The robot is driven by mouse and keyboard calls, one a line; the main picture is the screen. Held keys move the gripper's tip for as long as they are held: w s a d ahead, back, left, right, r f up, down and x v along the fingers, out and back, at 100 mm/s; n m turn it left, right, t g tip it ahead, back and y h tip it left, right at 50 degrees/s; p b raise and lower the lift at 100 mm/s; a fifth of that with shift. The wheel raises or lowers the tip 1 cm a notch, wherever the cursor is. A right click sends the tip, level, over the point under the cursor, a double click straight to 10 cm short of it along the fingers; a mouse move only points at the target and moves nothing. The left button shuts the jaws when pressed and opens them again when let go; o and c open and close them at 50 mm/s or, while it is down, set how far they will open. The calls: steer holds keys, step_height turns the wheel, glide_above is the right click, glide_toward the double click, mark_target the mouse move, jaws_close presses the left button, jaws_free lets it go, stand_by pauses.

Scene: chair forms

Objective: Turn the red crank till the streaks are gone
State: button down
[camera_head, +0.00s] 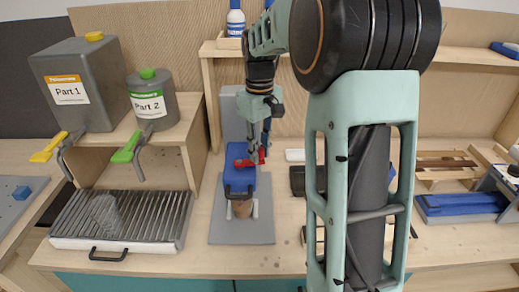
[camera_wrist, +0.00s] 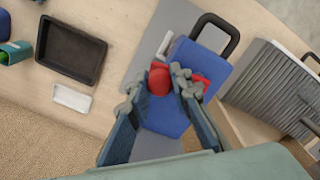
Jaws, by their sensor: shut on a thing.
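The red crank (camera_head: 243,163) sits on top of a blue machine (camera_head: 238,186) with a black front handle. My gripper (camera_head: 259,155) reaches down onto the crank from above. In the wrist view my gripper (camera_wrist: 166,84) is shut on the crank's round red knob (camera_wrist: 159,80), one finger on each side. The red crank arm (camera_wrist: 197,86) shows to the right, partly behind a finger. A brown cup (camera_head: 241,209) stands under the front of the machine. Its contents are too small to tell, so I cannot see any streaks.
A grey mat (camera_head: 240,235) lies under the machine. At left, containers Part 1 (camera_head: 72,108) and Part 2 (camera_head: 150,112) stand on a wooden shelf above a slatted tray (camera_head: 65,232) with a clear cup (camera_head: 105,213). A black tray (camera_wrist: 72,50) and white block (camera_wrist: 72,99) lie nearby.

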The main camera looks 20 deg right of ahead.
steer(key=shift+w+n+p, duration=0.35)
steer(key=shift+w+n, duration=0.15)
steer(key=shift+n, duration=0.5)
steer(key=c, duration=1.7)
jaws_free()
steer(key=shift+c, duration=0.2)
step_height(320, 180, up, 12)
